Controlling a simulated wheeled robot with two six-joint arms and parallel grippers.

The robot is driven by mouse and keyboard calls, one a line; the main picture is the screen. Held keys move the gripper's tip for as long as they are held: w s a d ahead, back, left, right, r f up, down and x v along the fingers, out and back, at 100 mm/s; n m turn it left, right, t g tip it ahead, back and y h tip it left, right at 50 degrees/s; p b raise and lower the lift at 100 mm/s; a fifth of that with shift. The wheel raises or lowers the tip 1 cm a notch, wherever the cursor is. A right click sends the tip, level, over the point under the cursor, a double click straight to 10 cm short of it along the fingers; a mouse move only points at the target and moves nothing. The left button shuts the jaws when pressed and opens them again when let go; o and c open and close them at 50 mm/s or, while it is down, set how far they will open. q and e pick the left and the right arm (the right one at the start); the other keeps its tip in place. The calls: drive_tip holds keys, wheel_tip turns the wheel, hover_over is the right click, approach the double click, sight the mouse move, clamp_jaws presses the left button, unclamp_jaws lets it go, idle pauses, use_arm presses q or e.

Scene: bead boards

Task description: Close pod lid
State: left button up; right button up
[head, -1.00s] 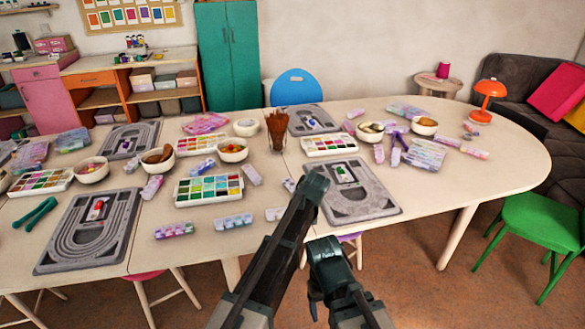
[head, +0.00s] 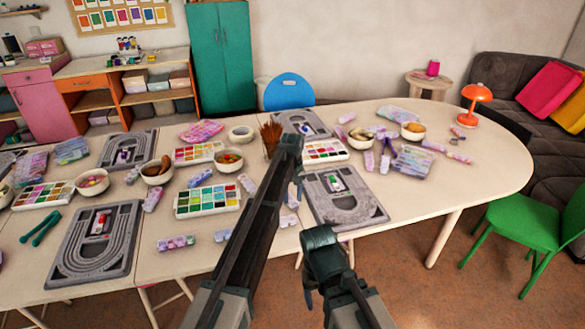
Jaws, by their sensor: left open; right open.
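Several small pastel bead pods lie along the near side of the table. One pod (head: 175,243) lies at front left, another (head: 222,235) is right of it, and a third (head: 288,221) lies beside the near right bead board. All are too small to tell whether a lid is raised. My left gripper (head: 295,182) is open and empty over the table by that board's left edge, its fingers mostly hidden behind its own arm. My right gripper (head: 309,285) is open and empty, lower, just off the table's front edge.
Grey bead boards (head: 345,214) and (head: 126,262), paint-like bead trays (head: 207,200), bowls (head: 228,160) and a brown bundle (head: 271,140) crowd the table. Bare tabletop (head: 455,190) is free at the right. A green chair (head: 530,225) stands there.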

use_arm(q)
wheel_tip(320, 180, up, 9)
drive_tip(key=p, duration=0.7)
drive_tip(key=shift+f+p, duration=0.15)
drive_tip(key=shift+p, duration=0.2)
drive_tip(key=s+a+m, duration=0.1)
drive_tip(key=s+m, duration=0.2)
drive_tip(key=s, duration=1.6)
drive_tip(key=s+a+m+y, duration=0.1)
drive_tip(key=s+m, duration=0.3)
drive_tip(key=s, duration=1.5)
drive_tip(key=shift+s+a, duration=0.35)
drive_tip(key=shift+a, duration=0.2)
